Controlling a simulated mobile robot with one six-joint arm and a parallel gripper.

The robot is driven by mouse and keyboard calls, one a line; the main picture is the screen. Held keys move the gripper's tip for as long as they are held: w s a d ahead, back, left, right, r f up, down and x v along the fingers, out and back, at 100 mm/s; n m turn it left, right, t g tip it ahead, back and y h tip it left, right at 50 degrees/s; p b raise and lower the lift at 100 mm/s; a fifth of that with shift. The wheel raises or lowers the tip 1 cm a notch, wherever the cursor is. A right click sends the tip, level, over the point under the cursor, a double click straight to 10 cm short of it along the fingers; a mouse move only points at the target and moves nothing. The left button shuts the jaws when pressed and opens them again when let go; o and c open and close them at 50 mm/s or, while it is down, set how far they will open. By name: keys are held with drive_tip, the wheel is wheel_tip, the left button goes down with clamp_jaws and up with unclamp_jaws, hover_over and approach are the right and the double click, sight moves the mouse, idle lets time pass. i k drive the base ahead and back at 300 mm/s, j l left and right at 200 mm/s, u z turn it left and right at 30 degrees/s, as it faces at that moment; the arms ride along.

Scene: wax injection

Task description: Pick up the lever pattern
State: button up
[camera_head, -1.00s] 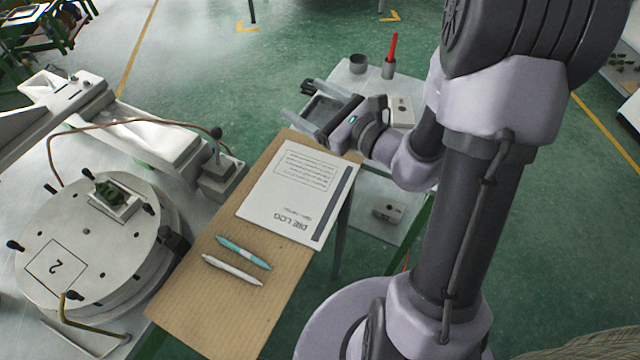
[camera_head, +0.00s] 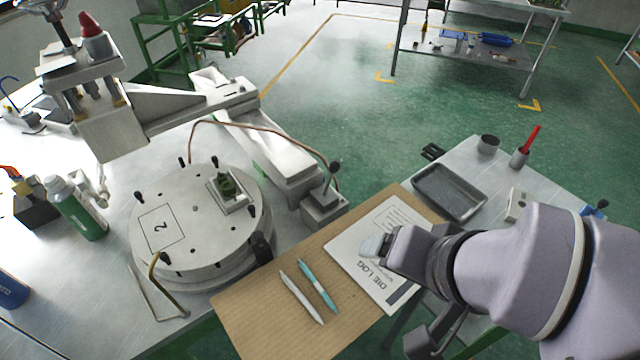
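The lever pattern appears to be the small dark green piece (camera_head: 226,184) in a pale square die (camera_head: 230,194) on the round turntable (camera_head: 150,205) marked "2". The piece's exact shape is too small to tell. My gripper (camera_head: 374,246) is over the white DIE LOG sheet, to the right of the turntable and well apart from the green piece. Its end points left. The fingers are seen nearly end-on, so their gap is unclear, and I see nothing held.
A white pen (camera_head: 301,297) and a teal pen (camera_head: 318,285) lie on the brown board (camera_head: 245,318). Black knobs stand around the turntable rim. The injection machine's arm (camera_head: 180,108) reaches behind it. A grey tray (camera_head: 449,191) sits on the side table at right. A green bottle (camera_head: 75,208) stands left.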

sight(227, 187)
drive_tip(key=u, duration=1.2)
